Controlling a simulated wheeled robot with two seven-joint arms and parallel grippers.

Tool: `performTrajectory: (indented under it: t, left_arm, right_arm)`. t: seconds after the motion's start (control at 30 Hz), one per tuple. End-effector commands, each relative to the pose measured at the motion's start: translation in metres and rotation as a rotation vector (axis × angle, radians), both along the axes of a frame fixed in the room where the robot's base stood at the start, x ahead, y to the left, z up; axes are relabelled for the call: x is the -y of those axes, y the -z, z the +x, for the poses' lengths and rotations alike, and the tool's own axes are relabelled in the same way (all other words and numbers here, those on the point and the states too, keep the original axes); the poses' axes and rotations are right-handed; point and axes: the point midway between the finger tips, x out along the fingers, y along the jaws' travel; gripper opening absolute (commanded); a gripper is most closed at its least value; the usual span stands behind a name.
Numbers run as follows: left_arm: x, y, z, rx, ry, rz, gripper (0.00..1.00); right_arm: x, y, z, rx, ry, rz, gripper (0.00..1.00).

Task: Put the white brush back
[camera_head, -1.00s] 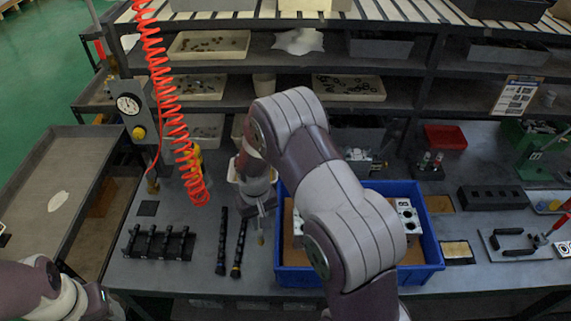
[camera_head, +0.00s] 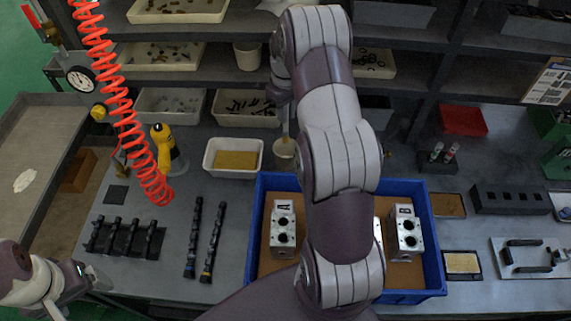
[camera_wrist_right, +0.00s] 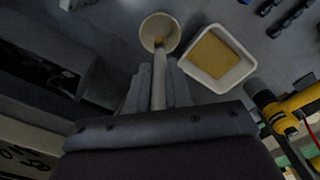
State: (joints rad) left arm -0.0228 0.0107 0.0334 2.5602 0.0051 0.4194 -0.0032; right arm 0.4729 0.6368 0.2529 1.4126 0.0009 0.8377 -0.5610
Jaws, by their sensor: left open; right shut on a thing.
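The white brush (camera_wrist_right: 158,88) is a pale stick with a tan tip, gripped between the fingers of my right gripper (camera_wrist_right: 157,85). In the right wrist view its tip lies over the mouth of a white cup (camera_wrist_right: 160,33); I cannot tell how deep it reaches. In the head view the brush (camera_head: 285,123) hangs nearly upright above the cup (camera_head: 284,155), and my right arm partly covers the gripper. My left gripper (camera_head: 90,284) is open and empty at the lower left, away from the brush.
A white tray with a yellow sponge (camera_head: 236,160) stands just left of the cup. A blue crate (camera_head: 436,255) with metal valve blocks is in front. Shelves rise behind.

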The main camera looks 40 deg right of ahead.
Motion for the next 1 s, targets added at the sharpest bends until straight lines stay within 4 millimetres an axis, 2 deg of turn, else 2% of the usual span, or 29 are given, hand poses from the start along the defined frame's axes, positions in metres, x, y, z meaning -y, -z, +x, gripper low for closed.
performTrajectory:
  t: [0.2, 0.5, 0.6, 0.93, 0.97, 1.0]
  left_arm:
    - [0.0, -0.012, 0.0, 0.001, 0.0, 0.0, 0.85]
    - [0.0, -0.025, 0.0, 0.001, 0.0, 0.0, 0.85]
    - [0.0, -0.025, 0.0, 0.0, 0.0, 0.0, 0.85]
    - [0.0, -0.019, 0.0, 0.0, 0.0, 0.0, 0.85]
    - [0.0, -0.02, 0.0, 0.0, 0.0, 0.0, 0.85]
    - [0.0, -0.021, 0.0, 0.0, 0.0, 0.0, 0.85]
  right_arm:
    - [-0.001, 0.046, -0.001, -0.005, 0.0, 0.003, 0.0]
    - [-0.001, 0.098, -0.001, -0.003, 0.0, 0.002, 0.0]
    - [-0.001, 0.105, 0.0, 0.0, 0.0, 0.0, 0.0]
    - [-0.001, 0.111, 0.0, 0.0, 0.0, 0.0, 0.0]
    - [-0.001, 0.109, 0.0, 0.0, 0.0, 0.0, 0.28]
    - [-0.001, 0.109, 0.0, 0.0, 0.0, 0.0, 0.41]
